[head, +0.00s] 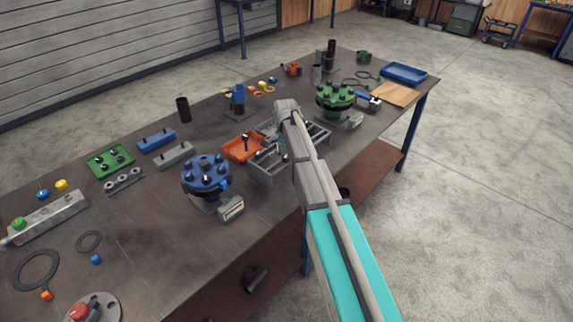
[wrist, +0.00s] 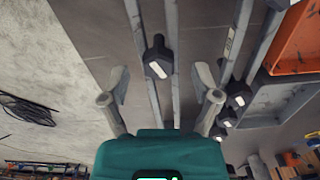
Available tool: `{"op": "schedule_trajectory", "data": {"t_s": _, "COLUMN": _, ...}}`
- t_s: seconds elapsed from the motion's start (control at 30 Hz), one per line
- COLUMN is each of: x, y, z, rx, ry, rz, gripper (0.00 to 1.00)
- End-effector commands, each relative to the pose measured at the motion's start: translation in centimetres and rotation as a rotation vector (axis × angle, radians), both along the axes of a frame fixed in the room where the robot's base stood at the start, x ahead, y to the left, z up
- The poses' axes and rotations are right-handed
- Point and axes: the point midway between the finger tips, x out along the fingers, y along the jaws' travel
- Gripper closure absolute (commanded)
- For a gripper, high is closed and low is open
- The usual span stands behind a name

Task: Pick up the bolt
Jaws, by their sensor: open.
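In the wrist view, a dark bolt (wrist: 158,58) with a pale mark on its head sits at the grey rails of a rack, a little left of the picture's middle. My gripper (wrist: 162,78) is open, with one finger on either side in the picture and nothing held. The bolt shows between and slightly beyond the fingertips; I cannot tell the depth gap. In the head view, the grey rack (head: 262,172) stands on the table, partly hidden by my arm, which also hides most of my gripper.
More dark bolts (wrist: 238,96) stand to the right in the wrist view. An orange tray (wrist: 303,38) lies close by; in the head view it (head: 232,150) holds a dark upright piece. A blue flange (head: 206,170) and a green flange (head: 335,96) flank the rack.

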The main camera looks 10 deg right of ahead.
Motion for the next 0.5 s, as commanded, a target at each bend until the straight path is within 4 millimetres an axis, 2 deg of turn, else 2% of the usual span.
{"op": "schedule_trajectory", "data": {"t_s": 0.03, "x": -0.01, "y": 0.01, "z": -0.69, "rx": 0.000, "ry": 0.000, "rz": 0.000, "gripper": 0.20}}
{"op": "schedule_trajectory", "data": {"t_s": 0.13, "x": 0.00, "y": 0.02, "z": -1.08, "rx": 0.000, "ry": 0.000, "rz": 0.000, "gripper": 0.20}}
{"op": "schedule_trajectory", "data": {"t_s": 0.5, "x": 0.00, "y": 0.04, "z": -1.20, "rx": 0.000, "ry": 0.000, "rz": 0.000, "gripper": 0.20}}
